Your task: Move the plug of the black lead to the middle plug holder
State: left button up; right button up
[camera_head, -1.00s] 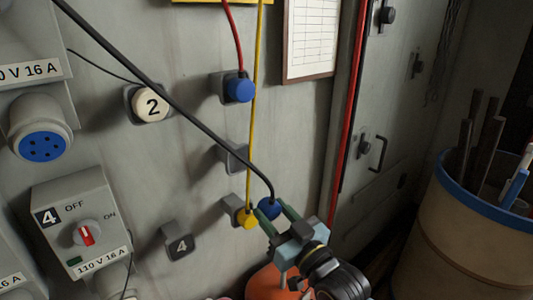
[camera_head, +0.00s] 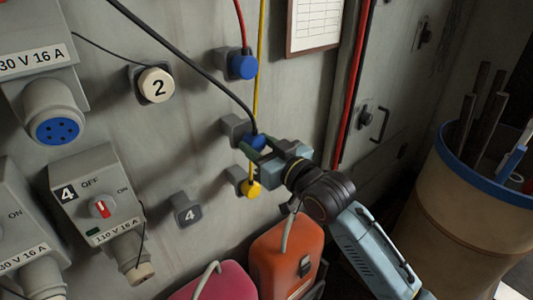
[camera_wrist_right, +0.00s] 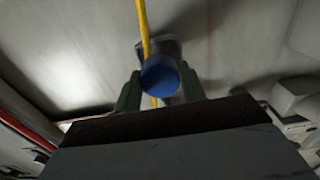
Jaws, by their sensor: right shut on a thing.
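The black lead (camera_head: 190,63) comes from the upper left and ends in a blue plug (camera_head: 257,142). My right gripper (camera_head: 256,146) is shut on this plug at the middle plug holder (camera_head: 234,128), a grey block on the wall. The plug overlaps the holder's right side; I cannot tell whether it is seated. In the right wrist view the blue plug (camera_wrist_right: 160,75) sits between the two fingers, with a grey holder (camera_wrist_right: 172,47) behind it. My left gripper is not in view.
The upper holder has the red lead's blue plug (camera_head: 242,66). The lower holder (camera_head: 235,174) has a yellow plug (camera_head: 251,188). The yellow lead (camera_head: 260,80) runs down behind my gripper. An orange case (camera_head: 285,255) and a drum (camera_head: 440,210) stand below and right.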

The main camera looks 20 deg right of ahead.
jog(key=shift+w+a, duration=0.25)
jog(key=shift+w, duration=0.35)
jog(key=shift+r+p, duration=0.1)
jog(key=shift+p, duration=0.25)
dwell(0.5)
jog(key=shift+p, duration=0.55)
dwell(0.3)
jog(key=shift+w+a, duration=0.15)
jog(key=shift+w, duration=0.3)
jog(key=o, duration=1.4)
